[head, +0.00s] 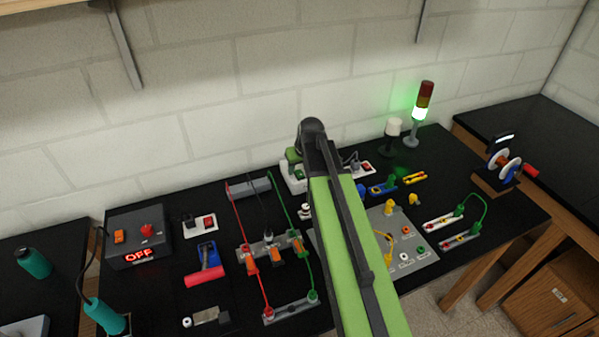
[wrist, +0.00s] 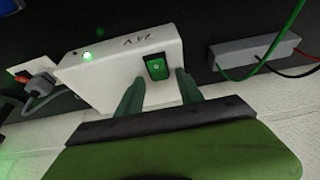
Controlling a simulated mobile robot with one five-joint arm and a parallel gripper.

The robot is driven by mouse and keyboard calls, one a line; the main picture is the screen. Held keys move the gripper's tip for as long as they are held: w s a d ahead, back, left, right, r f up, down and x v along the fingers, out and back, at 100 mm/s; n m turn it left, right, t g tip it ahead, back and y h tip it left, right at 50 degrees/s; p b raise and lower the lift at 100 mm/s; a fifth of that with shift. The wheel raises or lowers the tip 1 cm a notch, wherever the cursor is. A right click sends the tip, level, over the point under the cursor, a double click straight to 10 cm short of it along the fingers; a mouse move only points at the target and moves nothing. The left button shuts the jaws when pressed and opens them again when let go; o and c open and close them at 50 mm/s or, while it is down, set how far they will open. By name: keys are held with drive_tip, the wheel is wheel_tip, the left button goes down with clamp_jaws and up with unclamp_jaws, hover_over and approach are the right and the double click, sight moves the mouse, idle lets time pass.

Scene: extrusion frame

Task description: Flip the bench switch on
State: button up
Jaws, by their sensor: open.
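A white box marked 24V (wrist: 115,62) stands at the back of the bench, with a green rocker switch (wrist: 158,68) and a lit green lamp (wrist: 87,56). The box also shows in the head view (head: 288,181), partly hidden by my arm. My gripper (wrist: 160,90) is open and empty, its two green fingers pointing at the box on either side of the rocker; I cannot tell whether they touch it. In the head view a red rocker switch (head: 209,222) sits on a white plate at the left. I cannot tell which rocker is the bench switch.
A dark box with a red OFF display (head: 139,255) stands at the left. A grey terminal block (wrist: 250,55) with wires is beside the 24V box. A white plate with a plug (wrist: 38,84) is on its other side. A stack light (head: 420,112) glows green.

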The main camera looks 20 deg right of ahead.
drive_tip(key=shift+c, duration=0.2)
clamp_jaws()
drive_tip(key=shift+w+r+g+p, duration=0.15)
drive_tip(key=shift+w+g+p, duration=0.15)
drive_tip(key=shift+g+p, duration=0.15)
drive_tip(key=shift+g, duration=0.35)
drive_tip(key=shift+s+f, duration=0.1)
drive_tip(key=shift+f, duration=0.1)
drive_tip(key=shift+o, duration=0.2)
unclamp_jaws()
